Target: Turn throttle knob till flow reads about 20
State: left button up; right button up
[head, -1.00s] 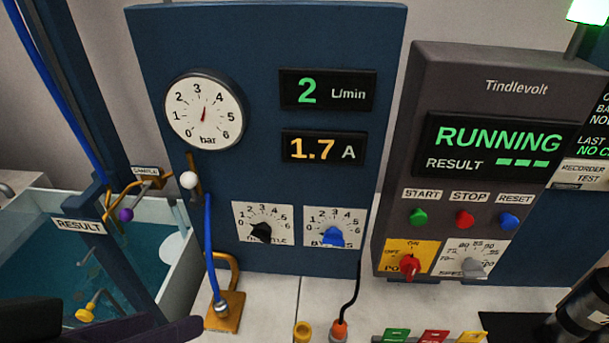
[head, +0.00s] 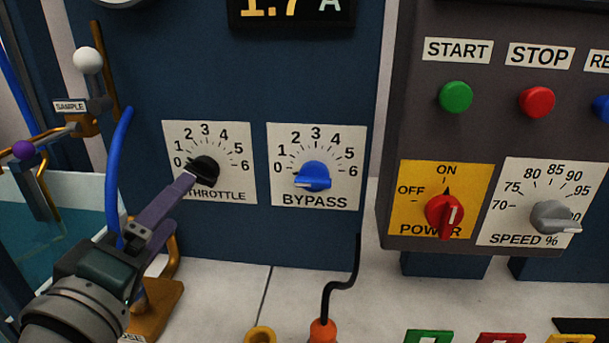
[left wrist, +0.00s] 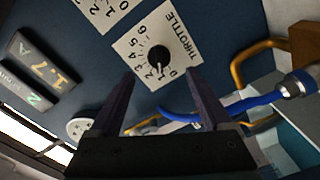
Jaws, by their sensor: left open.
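The black throttle knob (head: 205,171) sits on a white 0-to-6 dial plate on the blue panel, its pointer near the low end, partly covered by my gripper. My left gripper (head: 187,181) reaches up from the lower left, its fingertips at the knob's lower left in the head view. In the left wrist view the open fingers (left wrist: 157,78) straddle the line to the knob (left wrist: 158,54), which shows between and beyond the tips. I cannot tell whether they touch it. The flow display (left wrist: 28,90) shows a green 2 in the left wrist view. My right gripper is not in view.
The blue bypass knob (head: 312,177) is right of the throttle. A blue hose (head: 116,180) and a white-balled lever (head: 88,62) stand close on the left. The red power knob (head: 444,214) and grey speed knob (head: 553,216) are farther right. A black cable (head: 337,290) hangs below.

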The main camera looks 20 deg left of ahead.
aim_at(198, 178)
pick_arm(q)
jog(key=x, duration=0.9)
jog(key=shift+w+r, duration=0.1)
grip_shut()
dwell(0.4)
